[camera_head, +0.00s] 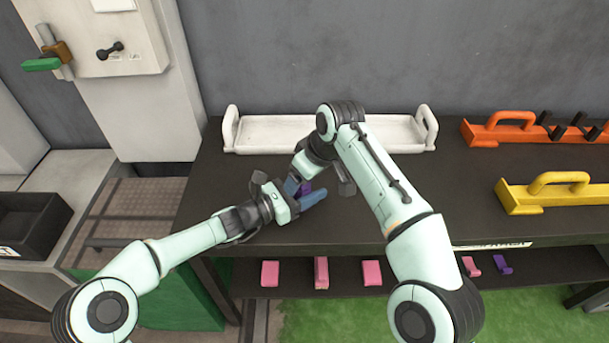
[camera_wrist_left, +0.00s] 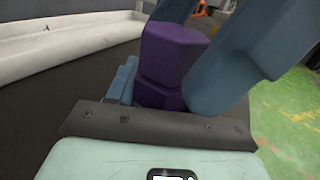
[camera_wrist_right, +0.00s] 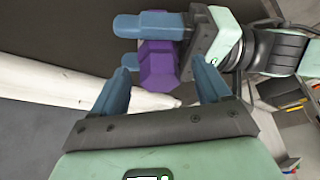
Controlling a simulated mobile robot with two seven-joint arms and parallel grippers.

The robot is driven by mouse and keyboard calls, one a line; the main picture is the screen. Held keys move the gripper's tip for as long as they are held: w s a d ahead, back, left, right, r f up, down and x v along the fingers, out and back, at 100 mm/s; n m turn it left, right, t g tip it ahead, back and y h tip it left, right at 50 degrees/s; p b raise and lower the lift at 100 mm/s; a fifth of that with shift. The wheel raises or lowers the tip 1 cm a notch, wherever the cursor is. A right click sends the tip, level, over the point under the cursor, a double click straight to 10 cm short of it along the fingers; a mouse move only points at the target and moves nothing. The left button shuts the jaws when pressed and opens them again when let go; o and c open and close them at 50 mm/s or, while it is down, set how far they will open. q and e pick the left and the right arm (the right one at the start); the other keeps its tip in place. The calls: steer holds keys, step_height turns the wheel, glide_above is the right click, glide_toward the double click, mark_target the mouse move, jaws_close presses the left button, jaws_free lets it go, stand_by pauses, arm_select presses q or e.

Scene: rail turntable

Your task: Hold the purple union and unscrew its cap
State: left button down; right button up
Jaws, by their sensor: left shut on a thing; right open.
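The purple union (camera_head: 304,188) is held above the dark table, partly hidden by both grippers in the head view. My left gripper (camera_head: 304,194) is shut on it. In the left wrist view the union (camera_wrist_left: 170,55) shows two stacked hexagonal parts, with a seam between them. In the right wrist view one end of the union (camera_wrist_right: 158,68) sticks out beside the left gripper's blue fingers. My right gripper (camera_wrist_right: 160,78) is open, its two fingers on either side of that end. I cannot tell whether they touch it. The head view mostly hides the right fingers.
A long white tray (camera_head: 278,148) lies behind the grippers. An orange handled holder (camera_head: 490,133) and a yellow one (camera_head: 520,202) stand at the right. Pink blocks (camera_head: 372,273) and a small purple piece (camera_head: 502,264) sit on the lower shelf. The table's right front is clear.

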steer(key=m, duration=0.1)
steer(key=m+h, duration=0.1)
steer(key=m, duration=0.1)
steer(key=m+t, duration=0.1)
steer(key=m, duration=0.1)
steer(key=shift+s+a+h, duration=0.15)
steer(key=shift+a+h, duration=0.15)
steer(key=m+h, duration=0.1)
steer(key=m, duration=0.3)
steer(key=shift+h, duration=0.3)
steer(key=c, duration=1.3)
steer(key=shift+c, duration=0.2)
steer(key=shift+n, duration=0.6)
steer(key=shift+r, duration=1.5)
